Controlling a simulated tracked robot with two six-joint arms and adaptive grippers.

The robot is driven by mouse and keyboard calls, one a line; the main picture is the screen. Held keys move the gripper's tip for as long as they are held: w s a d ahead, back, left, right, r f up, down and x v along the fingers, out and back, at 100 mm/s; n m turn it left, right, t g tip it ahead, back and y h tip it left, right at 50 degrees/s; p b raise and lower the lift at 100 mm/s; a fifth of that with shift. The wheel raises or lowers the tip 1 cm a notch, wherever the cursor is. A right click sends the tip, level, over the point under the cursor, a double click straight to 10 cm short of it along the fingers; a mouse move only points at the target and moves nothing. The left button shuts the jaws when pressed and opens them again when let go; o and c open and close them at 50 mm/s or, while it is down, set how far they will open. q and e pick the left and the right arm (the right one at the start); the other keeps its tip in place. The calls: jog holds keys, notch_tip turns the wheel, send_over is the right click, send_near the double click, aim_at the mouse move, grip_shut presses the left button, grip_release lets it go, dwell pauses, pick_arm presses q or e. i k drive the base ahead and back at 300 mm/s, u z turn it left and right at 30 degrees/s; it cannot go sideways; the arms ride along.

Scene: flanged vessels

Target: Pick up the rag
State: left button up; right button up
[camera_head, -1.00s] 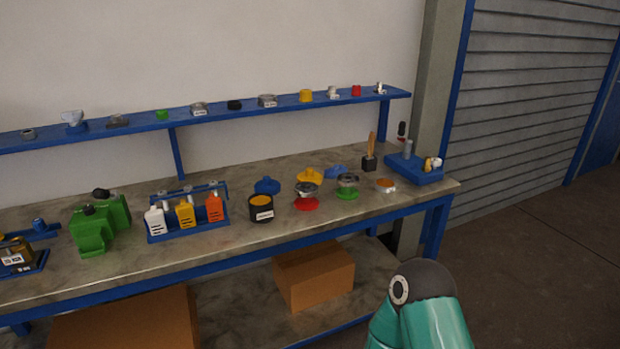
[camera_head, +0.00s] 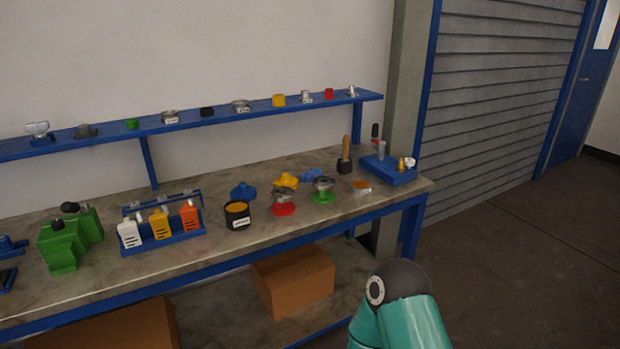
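A small crumpled blue thing that looks like the rag (camera_head: 312,175) lies on the workbench (camera_head: 330,224), toward its back right. It sits behind the flanged vessel with a green base (camera_head: 324,196) and to the right of a yellow part (camera_head: 286,181). A teal arm link of mine shows at the lower right, in front of the bench. Neither of my grippers is in the picture.
A dark pot with a brush (camera_head: 344,165) and a blue tray (camera_head: 388,174) stand right of the rag. A red-based vessel (camera_head: 283,207) and a black jar (camera_head: 237,216) stand to its left. A blue shelf (camera_head: 180,128) runs above. Floor at right is clear.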

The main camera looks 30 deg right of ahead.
aim_at(307, 176)
jog(key=k, duration=0.5)
jog(key=z, duration=1.3)
jog(key=i, duration=1.35)
jog(key=z, duration=0.3)
jog(key=i, duration=0.9)
jog(key=u, duration=2)
